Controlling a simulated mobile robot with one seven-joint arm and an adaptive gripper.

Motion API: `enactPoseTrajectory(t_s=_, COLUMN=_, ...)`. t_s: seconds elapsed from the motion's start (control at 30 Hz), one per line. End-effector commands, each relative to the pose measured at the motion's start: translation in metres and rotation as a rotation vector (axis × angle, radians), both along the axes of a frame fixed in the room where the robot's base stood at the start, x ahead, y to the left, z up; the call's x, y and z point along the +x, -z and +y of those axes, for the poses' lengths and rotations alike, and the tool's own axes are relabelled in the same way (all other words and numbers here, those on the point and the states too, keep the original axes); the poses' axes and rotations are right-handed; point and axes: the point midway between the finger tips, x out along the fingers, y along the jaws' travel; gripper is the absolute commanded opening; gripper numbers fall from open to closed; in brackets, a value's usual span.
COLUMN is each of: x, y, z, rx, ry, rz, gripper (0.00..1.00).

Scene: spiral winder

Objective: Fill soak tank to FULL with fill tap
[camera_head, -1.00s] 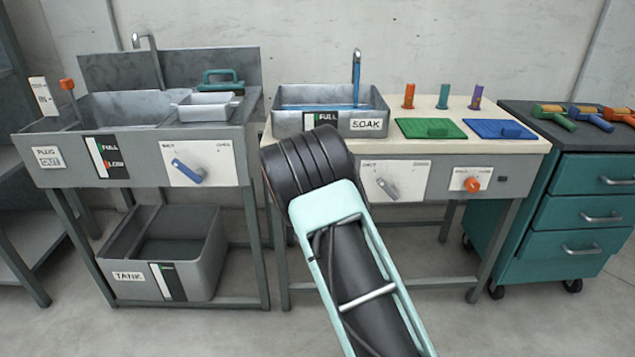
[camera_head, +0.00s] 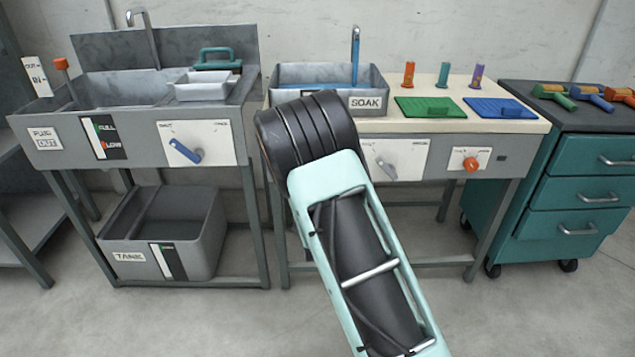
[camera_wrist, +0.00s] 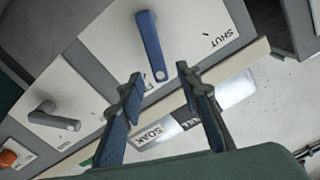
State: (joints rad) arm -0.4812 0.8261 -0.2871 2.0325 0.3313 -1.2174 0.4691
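The soak tank (camera_head: 377,78) is a grey basin with a SOAK label; blue water shows inside. A tap (camera_head: 355,45) stands behind it, with a blue stream running down from its spout. My arm hides part of the tank's front and its gauge. Below is a panel with a grey lever (camera_head: 387,168); left of it a panel has a blue lever (camera_head: 185,151). In the wrist view, my gripper (camera_wrist: 160,76) is open and empty, its fingertips on either side of the lower end of the blue lever (camera_wrist: 151,42); contact cannot be told. The grey lever (camera_wrist: 52,117) is to the left.
An orange knob (camera_head: 471,164) is right of the grey lever. Left is a sink (camera_head: 120,83) with a plug sign, above a lower tank (camera_head: 200,240). Green (camera_head: 425,108) and blue (camera_head: 498,109) plates lie right of the soak tank. A teal drawer cabinet (camera_head: 575,200) stands at right.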

Motion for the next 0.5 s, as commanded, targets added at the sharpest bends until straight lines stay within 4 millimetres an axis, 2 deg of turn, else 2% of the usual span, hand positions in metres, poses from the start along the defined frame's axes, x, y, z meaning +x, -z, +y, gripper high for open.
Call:
enactPoseTrajectory(t_s=0.2, x=-0.043, y=0.001, z=0.002, rx=-0.001, ry=-0.001, rz=0.003, gripper=0.32)
enactPoseTrajectory(t_s=0.33, x=-0.061, y=0.0, z=0.002, rx=0.0, ry=0.0, rz=0.001, gripper=0.32)
enactPoseTrajectory(t_s=0.5, x=-0.073, y=0.0, z=0.003, rx=0.0, ry=-0.001, rz=0.001, gripper=0.32)
